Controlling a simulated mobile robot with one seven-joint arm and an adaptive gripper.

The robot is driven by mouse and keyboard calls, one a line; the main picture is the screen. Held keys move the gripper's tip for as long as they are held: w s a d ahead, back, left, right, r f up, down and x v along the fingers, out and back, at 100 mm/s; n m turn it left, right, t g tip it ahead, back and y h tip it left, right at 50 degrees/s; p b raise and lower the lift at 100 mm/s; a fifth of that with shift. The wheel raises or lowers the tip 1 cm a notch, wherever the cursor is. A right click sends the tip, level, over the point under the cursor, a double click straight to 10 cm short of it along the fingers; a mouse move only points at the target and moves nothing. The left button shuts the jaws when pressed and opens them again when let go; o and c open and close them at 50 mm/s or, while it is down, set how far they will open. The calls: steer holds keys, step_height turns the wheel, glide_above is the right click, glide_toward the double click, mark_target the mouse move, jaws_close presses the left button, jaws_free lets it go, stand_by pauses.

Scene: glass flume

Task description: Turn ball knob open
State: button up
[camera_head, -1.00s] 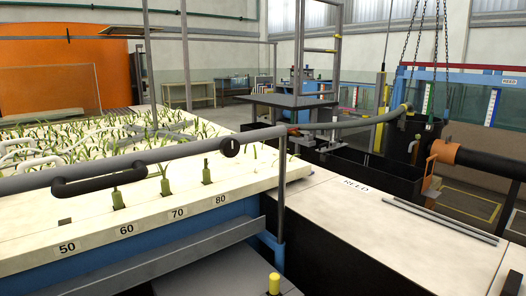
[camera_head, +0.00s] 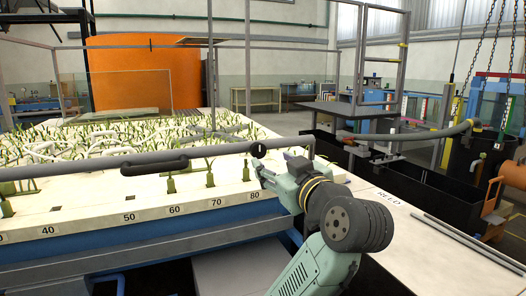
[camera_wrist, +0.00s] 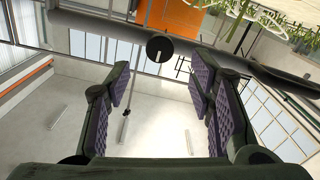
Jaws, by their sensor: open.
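The ball knob (camera_head: 259,150) is a small black round piece with a white mark, set on a long grey pipe (camera_head: 222,151). My gripper (camera_head: 262,172) is just below and to the right of the knob in the head view. In the wrist view the knob (camera_wrist: 160,47) is a dark disc with a pale line, beyond the fingertips and roughly centred between them. My gripper (camera_wrist: 161,75) is open there, with its purple-padded fingers wide apart and nothing between them. I cannot tell exactly how far the knob is from the fingertips.
A black handle (camera_head: 155,164) sits on the same pipe to the left. The cream bed (camera_head: 100,205) with green plants and number labels lies under the pipe. Grey rods (camera_head: 470,240) lie on the pale top at right. A dark platform (camera_head: 350,109) stands behind.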

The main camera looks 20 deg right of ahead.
mark_target(260, 152)
steer(key=w+p, duration=0.1)
steer(key=w, duration=0.2)
steer(key=w+p, duration=0.1)
steer(key=w, duration=0.3)
steer(key=shift+w+a+r, duration=0.1)
steer(key=shift+w+a, duration=0.1)
steer(key=shift+w, duration=0.05)
steer(key=shift+w+p, duration=0.3)
steer(key=shift+w, duration=0.3)
steer(key=shift+c, duration=0.4)
steer(key=c, duration=1.1)
